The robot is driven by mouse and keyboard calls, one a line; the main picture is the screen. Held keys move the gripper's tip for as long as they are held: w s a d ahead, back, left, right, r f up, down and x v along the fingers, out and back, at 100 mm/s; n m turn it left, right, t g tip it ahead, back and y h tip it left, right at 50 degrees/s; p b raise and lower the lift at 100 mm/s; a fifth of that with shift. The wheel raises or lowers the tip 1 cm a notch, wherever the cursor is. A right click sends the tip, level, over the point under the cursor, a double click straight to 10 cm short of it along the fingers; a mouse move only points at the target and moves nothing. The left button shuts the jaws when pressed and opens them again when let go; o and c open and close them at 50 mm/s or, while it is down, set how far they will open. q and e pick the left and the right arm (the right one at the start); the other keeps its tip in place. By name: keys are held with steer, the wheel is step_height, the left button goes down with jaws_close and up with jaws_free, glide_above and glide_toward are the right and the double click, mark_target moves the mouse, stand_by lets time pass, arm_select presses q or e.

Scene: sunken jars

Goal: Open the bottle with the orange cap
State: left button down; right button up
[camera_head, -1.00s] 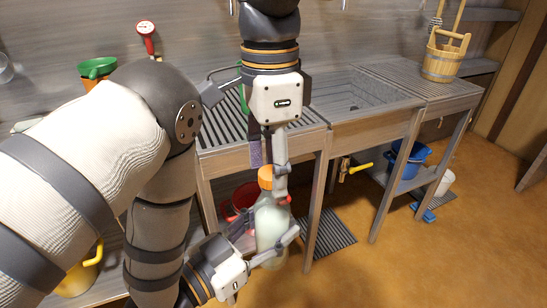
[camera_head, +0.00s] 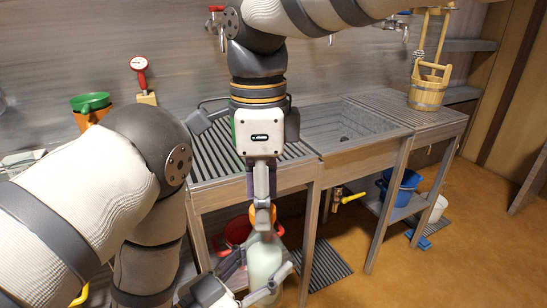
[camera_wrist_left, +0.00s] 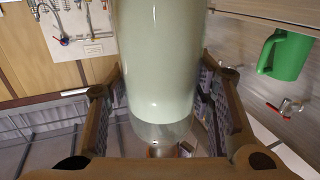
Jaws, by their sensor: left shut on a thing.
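A clear bottle with a pale milky filling (camera_head: 264,262) stands upright in front of the bench. Its orange cap (camera_head: 252,215) is on top, partly hidden by the right gripper's fingers. My left gripper (camera_head: 260,292) is shut around the lower part of the bottle. In the left wrist view the bottle (camera_wrist_left: 160,60) fills the space between the fingers. My right gripper (camera_head: 263,205) points down from above, its fingers at the cap. One finger hides the other, so I cannot tell whether it grips the cap.
A slatted wooden bench with a sink (camera_head: 345,122) stands behind the bottle. A red pot (camera_head: 236,232) is beneath it. A blue bucket (camera_head: 402,184) sits on the lower shelf, and a wooden bucket (camera_head: 428,90) on top. Open floor lies at the right.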

steer(key=shift+f, duration=0.35)
jaws_close()
steer(key=n, duration=0.3)
steer(key=shift+o, duration=0.2)
jaws_free()
steer(key=shift+r, duration=0.1)
